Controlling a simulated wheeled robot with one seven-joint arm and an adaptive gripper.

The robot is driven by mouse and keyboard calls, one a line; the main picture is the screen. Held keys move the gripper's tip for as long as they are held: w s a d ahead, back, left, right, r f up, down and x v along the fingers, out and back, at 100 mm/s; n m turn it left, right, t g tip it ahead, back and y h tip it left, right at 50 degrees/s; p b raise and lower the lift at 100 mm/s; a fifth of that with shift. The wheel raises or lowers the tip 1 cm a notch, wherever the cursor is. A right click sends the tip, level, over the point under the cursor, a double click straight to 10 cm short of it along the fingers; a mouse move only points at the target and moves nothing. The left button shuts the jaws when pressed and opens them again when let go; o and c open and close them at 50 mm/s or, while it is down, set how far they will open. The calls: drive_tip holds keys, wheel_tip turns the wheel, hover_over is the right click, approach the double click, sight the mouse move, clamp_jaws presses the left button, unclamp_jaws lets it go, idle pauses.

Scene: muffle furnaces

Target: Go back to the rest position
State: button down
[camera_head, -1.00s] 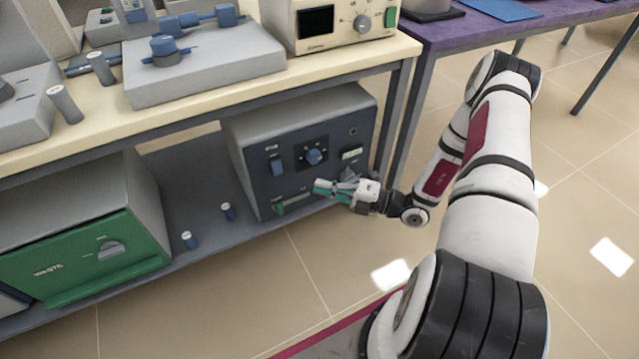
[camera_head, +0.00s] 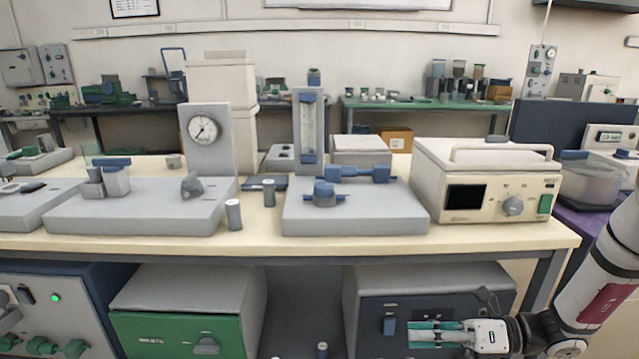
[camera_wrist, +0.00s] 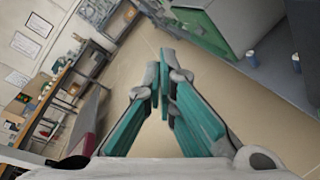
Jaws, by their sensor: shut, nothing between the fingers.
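My gripper (camera_head: 437,334) is at the lower right of the head view, in front of the dark furnace (camera_head: 372,308) on the lower shelf. Its teal fingers point left and lie close together, with nothing held. In the wrist view my gripper (camera_wrist: 163,85) shows its two teal fingers converging at the tips, with floor beyond them. The arm comes in from the right edge of the head view. Part of the dark furnace's front is hidden behind my gripper.
A bench (camera_head: 258,238) carries a gauge stand (camera_head: 205,150), a beige instrument (camera_head: 490,190) and grey blocks. A green-fronted box (camera_head: 170,335) stands on the shelf below. A purple table (camera_head: 575,222) is at the right. The wrist view shows open floor (camera_wrist: 225,75).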

drive_tip(key=s+a+r+n+g+h, duration=0.3)
drive_tip(key=s+r+n+h, duration=0.1)
drive_tip(key=s+r+n, duration=0.35)
drive_tip(key=s+a+r+n+g+h, duration=0.35)
drive_tip(key=s+r+n, duration=0.3)
drive_tip(key=n, duration=0.25)
drive_tip(key=s+d+r+n+t+h, duration=0.2)
drive_tip(key=s+d+n+h, duration=0.15)
drive_tip(key=s+n, duration=0.3)
drive_tip(key=s+d+r+n+t+h, duration=0.1)
drive_tip(key=s+d+n+t+h, duration=0.15)
drive_tip(key=s+n+h, duration=0.45)
wheel_tip(320, 180, up, 30)
drive_tip(key=s+t+y+p, duration=0.1)
drive_tip(key=t+y+p, duration=0.1)
drive_tip(key=p, duration=2.5)
drive_tip(key=shift+s+d+f+m+t+p, duration=0.15)
drive_tip(key=shift+d+f+m+t+p, duration=0.2)
drive_tip(key=shift+t, duration=0.25)
drive_tip(key=shift+r, duration=0.1)
